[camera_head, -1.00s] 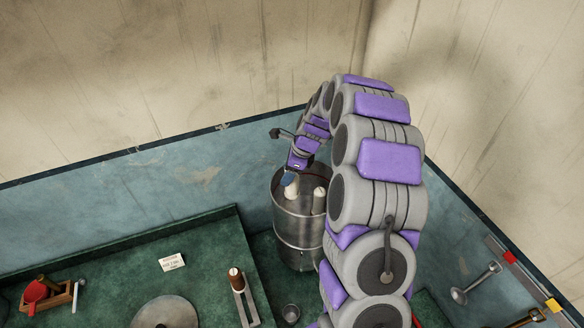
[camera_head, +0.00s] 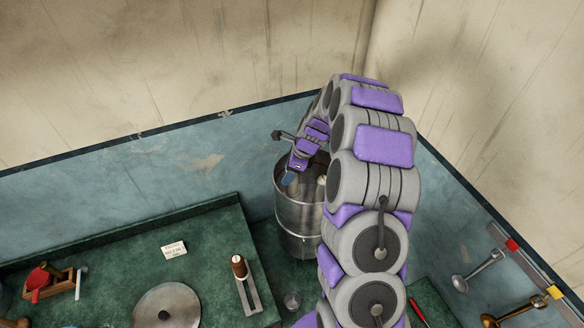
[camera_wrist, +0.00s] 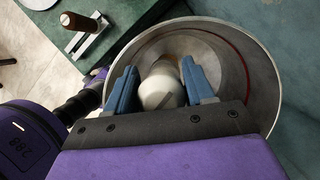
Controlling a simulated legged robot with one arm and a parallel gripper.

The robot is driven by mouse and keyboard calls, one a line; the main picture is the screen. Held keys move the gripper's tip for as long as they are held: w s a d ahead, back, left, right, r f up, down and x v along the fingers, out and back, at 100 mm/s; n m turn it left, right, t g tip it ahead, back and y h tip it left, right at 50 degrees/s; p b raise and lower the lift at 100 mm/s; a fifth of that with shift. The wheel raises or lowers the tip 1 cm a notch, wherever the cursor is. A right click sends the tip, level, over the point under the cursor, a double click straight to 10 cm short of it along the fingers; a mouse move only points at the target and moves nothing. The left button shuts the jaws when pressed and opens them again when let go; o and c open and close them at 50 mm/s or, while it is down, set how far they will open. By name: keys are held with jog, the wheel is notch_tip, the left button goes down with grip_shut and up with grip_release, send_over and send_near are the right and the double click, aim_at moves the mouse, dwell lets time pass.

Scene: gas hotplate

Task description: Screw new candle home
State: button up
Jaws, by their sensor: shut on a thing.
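The new candle (camera_wrist: 160,90) is a white dome-topped piece with a slot-like mark, seen from above in the wrist view. My gripper (camera_wrist: 158,82) has its blue pads on both sides of it and is shut on it. A second pale candle shows partly behind it. Both are inside the open steel vessel (camera_wrist: 243,62). In the head view my gripper (camera_head: 289,179) reaches into the mouth of the steel vessel (camera_head: 297,218). The candle's lower end and its seat are hidden.
A round metal lid (camera_head: 185,300), a white label card (camera_head: 174,250) and a wooden tray with a red item (camera_head: 50,286) lie further left. A small glass (camera_head: 292,300) stands in front.

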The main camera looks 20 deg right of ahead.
jog(key=shift+a+f, duration=0.15)
jog(key=shift+f, duration=0.3)
jog(key=shift+d+f, duration=0.4)
jog(key=shift+f, duration=0.25)
jog(key=shift+d+f, duration=0.4)
jog(key=shift+f, duration=0.2)
jog(key=shift+a+f+b, duration=0.2)
jog(key=shift+a+f, duration=0.15)
jog(key=shift+f, duration=0.2)
jog(key=shift+a+f+b, duration=0.15)
jog(key=shift+a+f, duration=0.15)
jog(key=shift+f, duration=0.2)
jog(key=shift+d+f, duration=0.25)
jog(key=shift+f, duration=0.45)
jog(key=shift+d+f, duration=0.25)
jog(key=shift+f, duration=0.45)
jog(key=shift+a+f, duration=0.35)
jog(key=shift+f, duration=0.3)
jog(key=shift+d, duration=0.25)
jog(key=shift+a+f, duration=0.1)
jog(key=shift+f, duration=0.65)
jog(key=shift+r, duration=0.1)
